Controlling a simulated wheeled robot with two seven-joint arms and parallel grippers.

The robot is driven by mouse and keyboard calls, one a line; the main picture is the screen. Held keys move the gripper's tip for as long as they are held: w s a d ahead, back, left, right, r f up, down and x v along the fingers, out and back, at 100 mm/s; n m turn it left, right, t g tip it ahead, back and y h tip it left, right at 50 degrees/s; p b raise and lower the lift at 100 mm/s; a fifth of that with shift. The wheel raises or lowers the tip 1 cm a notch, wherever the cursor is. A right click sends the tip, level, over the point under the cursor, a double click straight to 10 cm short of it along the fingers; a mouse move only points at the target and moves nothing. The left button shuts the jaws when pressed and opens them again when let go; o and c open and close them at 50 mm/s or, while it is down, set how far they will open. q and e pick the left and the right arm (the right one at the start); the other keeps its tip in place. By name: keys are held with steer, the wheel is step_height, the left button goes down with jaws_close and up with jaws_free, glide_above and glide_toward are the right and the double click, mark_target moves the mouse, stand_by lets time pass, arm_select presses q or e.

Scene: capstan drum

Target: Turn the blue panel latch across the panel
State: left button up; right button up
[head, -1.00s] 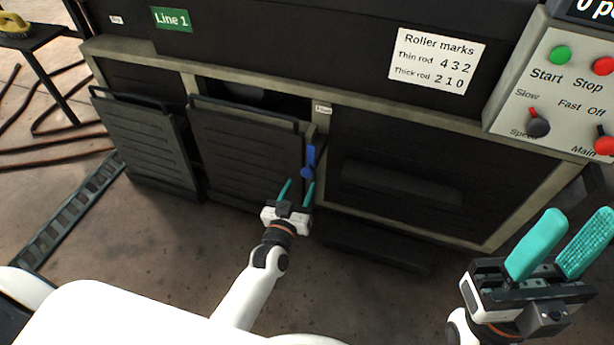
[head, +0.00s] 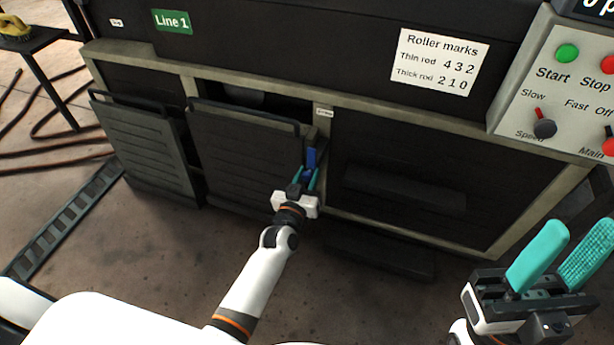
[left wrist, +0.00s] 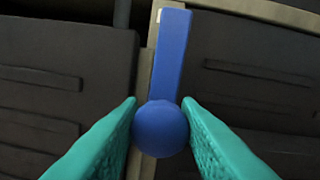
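The blue panel latch (head: 311,158) is on the pale post at the right edge of the middle black panel (head: 245,150). In the left wrist view the latch (left wrist: 170,60) stands upright, its bar pointing up from a round blue knob (left wrist: 160,128). My left gripper (head: 306,180) is at the latch. In the left wrist view its teal fingers (left wrist: 160,118) are apart, one on each side of the knob, with narrow gaps visible. My right gripper (head: 562,255) is open and empty at the lower right, away from the panel.
Another black panel (head: 145,145) leans at the left, and a dark recessed bay (head: 410,190) lies to the right. A control box (head: 560,85) with buttons and levers is at the upper right. The floor in front is clear.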

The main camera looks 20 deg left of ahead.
arm_select(q)
jaws_close()
steer(key=shift+n, duration=0.3)
steer(key=shift+p, duration=0.3)
steer(key=n+p, duration=0.1)
steer(key=n, duration=0.2)
steer(key=shift+a, duration=0.1)
steer(key=n, duration=0.3)
steer(key=shift+p, duration=0.4)
steer(key=n, duration=0.2)
steer(key=shift+f+n, duration=0.1)
steer(key=shift+n, duration=0.3)
steer(key=n, duration=0.3)
steer(key=shift+f+n, duration=0.1)
steer(key=shift+n, duration=0.2)
steer(key=n+b, duration=0.1)
steer(key=n, duration=0.3)
steer(key=shift+n, duration=0.3)
